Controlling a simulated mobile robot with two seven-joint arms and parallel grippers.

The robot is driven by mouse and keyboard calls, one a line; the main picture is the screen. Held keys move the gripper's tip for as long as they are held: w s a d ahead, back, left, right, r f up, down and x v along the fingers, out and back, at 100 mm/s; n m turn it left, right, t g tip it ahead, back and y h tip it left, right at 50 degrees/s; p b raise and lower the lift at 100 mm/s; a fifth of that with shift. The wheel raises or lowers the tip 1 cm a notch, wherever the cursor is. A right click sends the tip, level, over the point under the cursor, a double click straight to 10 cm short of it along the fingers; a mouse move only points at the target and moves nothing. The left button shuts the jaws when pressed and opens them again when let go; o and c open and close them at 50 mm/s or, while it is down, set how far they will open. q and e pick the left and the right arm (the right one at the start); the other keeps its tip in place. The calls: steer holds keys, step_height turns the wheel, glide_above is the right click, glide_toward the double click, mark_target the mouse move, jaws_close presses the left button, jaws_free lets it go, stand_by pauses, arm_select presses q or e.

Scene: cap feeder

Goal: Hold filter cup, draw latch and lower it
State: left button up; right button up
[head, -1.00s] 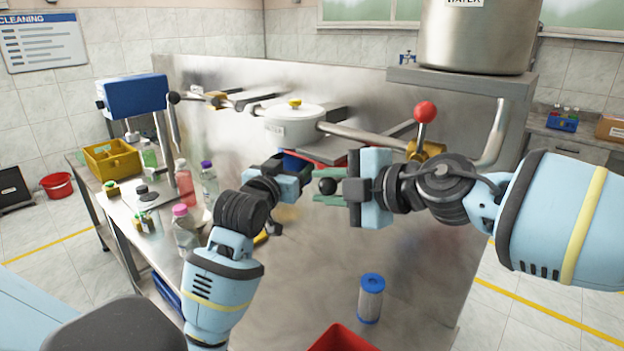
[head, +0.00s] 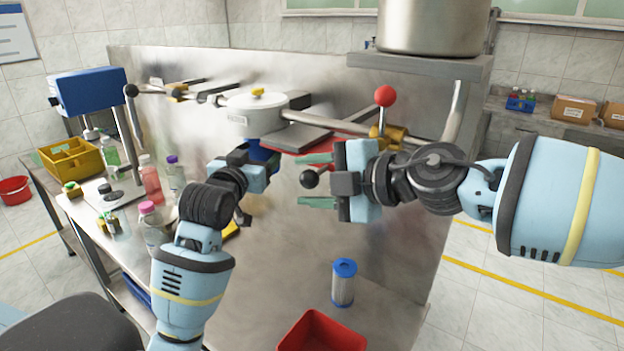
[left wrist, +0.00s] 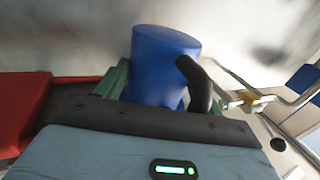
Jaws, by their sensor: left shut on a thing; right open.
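The blue filter cup (head: 262,152) sits under the round white housing (head: 256,115) on the steel panel. The left wrist view shows the cup (left wrist: 163,62) between two green fingers. My left gripper (head: 262,166) is shut on it, its fingertips partly hidden in the head view. A bent black handle (left wrist: 197,84) lies against the cup's right side in the wrist view.
A red-knobbed lever (head: 385,97) stands on a brass valve above the right gripper. A red part (head: 320,146) juts out behind the gripper. A blue-capped cartridge (head: 344,284) and a red bin (head: 322,332) are below. Bottles (head: 152,180) stand on the left bench.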

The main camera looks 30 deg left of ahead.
arm_select(q)
steer(key=shift+a, duration=0.1)
arm_select(e)
steer(key=shift+d+r, duration=0.1)
steer(key=v, duration=1.1)
steer(key=shift+d, duration=0.4)
arm_select(q)
steer(key=shift+f+b, duration=0.6)
steer(key=shift+f, duration=1.85)
arm_select(e)
steer(key=shift+w+f, duration=0.3)
steer(key=shift+f, duration=0.6)
steer(key=shift+w+f, duration=0.3)
steer(key=shift+f, duration=0.55)
steer(key=shift+r, duration=0.1)
